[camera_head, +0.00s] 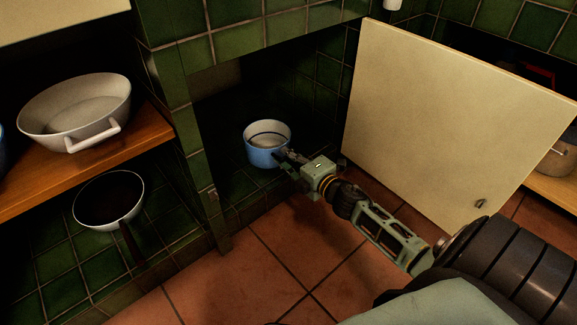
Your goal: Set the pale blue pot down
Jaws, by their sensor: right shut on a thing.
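The pale blue pot (262,155) is upright in the opening of the green-tiled recess, with a whitish inside and a dark rim line. My right gripper (284,157) is at the pot's right side, shut on it. The fingertips are small and dark here, so the exact grip point is hard to see. Whether the pot's base touches the recess floor cannot be told. My left gripper is not in view.
A cream door panel (440,115) stands open to the right of the recess. A white pan (75,112) sits on a wooden shelf (150,140) at left. A dark frying pan (108,198) is below it. Terracotta floor (270,265) in front is clear.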

